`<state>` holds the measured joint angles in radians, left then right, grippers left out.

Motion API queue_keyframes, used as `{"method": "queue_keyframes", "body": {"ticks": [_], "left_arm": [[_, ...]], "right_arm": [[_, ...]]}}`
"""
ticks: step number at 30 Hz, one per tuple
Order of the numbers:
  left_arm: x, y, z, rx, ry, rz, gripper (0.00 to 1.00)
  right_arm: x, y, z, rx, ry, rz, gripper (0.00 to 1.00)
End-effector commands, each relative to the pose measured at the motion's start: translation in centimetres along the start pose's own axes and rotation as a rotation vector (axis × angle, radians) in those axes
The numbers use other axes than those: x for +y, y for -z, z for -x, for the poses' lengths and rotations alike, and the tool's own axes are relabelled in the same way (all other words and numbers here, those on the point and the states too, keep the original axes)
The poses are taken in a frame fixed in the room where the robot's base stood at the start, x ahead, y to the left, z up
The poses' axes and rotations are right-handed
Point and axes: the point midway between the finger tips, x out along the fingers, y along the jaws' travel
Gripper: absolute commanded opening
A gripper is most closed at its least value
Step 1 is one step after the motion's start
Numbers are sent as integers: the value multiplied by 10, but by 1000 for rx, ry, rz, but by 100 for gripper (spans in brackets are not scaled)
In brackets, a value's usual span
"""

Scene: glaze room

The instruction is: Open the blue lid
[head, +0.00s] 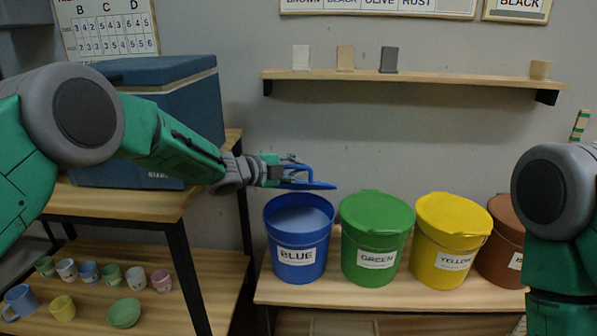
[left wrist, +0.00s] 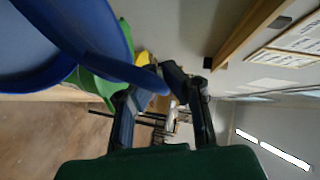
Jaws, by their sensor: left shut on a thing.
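The blue lid (head: 308,184) is off the blue bucket (head: 298,255) and held nearly level above its rim, seen almost edge-on. The bucket labelled BLUE stands open, with lighter blue inside. My left gripper (head: 290,171) is shut on the lid's edge, above the bucket. In the left wrist view, the fingers (left wrist: 165,85) meet at the blue lid's edge (left wrist: 132,73). My right arm shows at the right edge of the head view, but its gripper is out of view.
A green bucket (head: 376,243), a yellow bucket (head: 448,240) and a brown bucket (head: 500,250), all lidded, stand to the right on the wooden bench (head: 345,292). A blue cooler box (head: 160,105) stands left. A wall shelf (head: 420,77) hangs above.

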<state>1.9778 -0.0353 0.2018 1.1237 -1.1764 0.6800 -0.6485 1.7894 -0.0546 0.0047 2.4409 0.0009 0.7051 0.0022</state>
Motion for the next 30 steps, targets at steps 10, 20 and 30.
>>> {"method": "queue_keyframes", "body": {"ticks": [10,20,30], "left_arm": [[-6,0,1,1,9,-3,13],[-2,-1,-2,0,3,-2,31],[-3,-1,23,-1,3,0,31]], "right_arm": [[0,0,0,0,0,0,40],[0,0,0,0,0,0,40],[0,-2,1,4,0,0,40]]}}
